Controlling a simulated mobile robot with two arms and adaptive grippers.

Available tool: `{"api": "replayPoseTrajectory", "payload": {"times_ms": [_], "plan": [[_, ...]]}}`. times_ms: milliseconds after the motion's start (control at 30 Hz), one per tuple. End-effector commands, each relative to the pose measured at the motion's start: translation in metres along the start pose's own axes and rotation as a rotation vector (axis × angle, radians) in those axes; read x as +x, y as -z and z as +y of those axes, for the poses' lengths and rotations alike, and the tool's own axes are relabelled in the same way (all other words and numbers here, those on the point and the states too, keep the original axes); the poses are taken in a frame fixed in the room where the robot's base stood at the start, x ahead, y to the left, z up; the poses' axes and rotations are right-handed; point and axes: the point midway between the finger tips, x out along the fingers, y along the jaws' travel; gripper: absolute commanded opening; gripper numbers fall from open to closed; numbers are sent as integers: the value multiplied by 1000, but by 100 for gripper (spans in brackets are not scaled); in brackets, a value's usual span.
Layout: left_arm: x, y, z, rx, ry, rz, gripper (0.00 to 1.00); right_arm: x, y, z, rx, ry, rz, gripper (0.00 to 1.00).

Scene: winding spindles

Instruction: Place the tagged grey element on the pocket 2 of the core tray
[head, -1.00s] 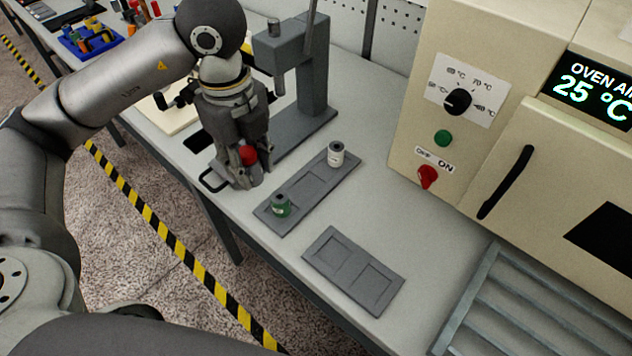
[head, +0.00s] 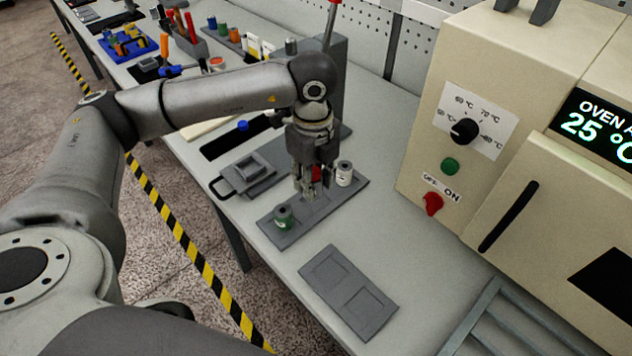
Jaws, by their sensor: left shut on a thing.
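My left gripper (head: 310,184) points down over the middle of a long grey tray, which I take to be the core tray (head: 272,237). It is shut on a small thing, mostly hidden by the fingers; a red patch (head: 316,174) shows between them. I take it to be the tagged grey element. I cannot tell whether it touches the tray. A green spool (head: 284,218) stands in the tray's near-left pocket and a white spool (head: 344,173) in the far-right pocket, close beside the gripper. My right gripper is not in view.
An empty grey tray with two pockets (head: 348,292) lies in front. A grey fixture with a black handle (head: 247,174) stands left of the gripper. A press (head: 338,85) stands behind my arm. The oven (head: 540,110) and a slatted rack (head: 500,318) are at the right.

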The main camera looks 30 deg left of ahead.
Motion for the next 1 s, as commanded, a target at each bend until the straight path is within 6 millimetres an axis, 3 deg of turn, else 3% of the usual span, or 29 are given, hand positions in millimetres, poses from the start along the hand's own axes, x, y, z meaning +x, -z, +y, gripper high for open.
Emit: {"api": "replayPoseTrajectory", "payload": {"times_ms": [367, 600, 967, 1000], "plan": [[34, -19, -23, -2, -1, 0, 7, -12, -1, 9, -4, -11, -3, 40], [62, -18, -22, 0, 1, 0, 7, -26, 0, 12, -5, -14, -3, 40], [68, -17, -23, 0, 2, 1, 7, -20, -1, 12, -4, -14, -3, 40], [68, -17, -23, 0, 2, 1, 34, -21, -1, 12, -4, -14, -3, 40]]}}
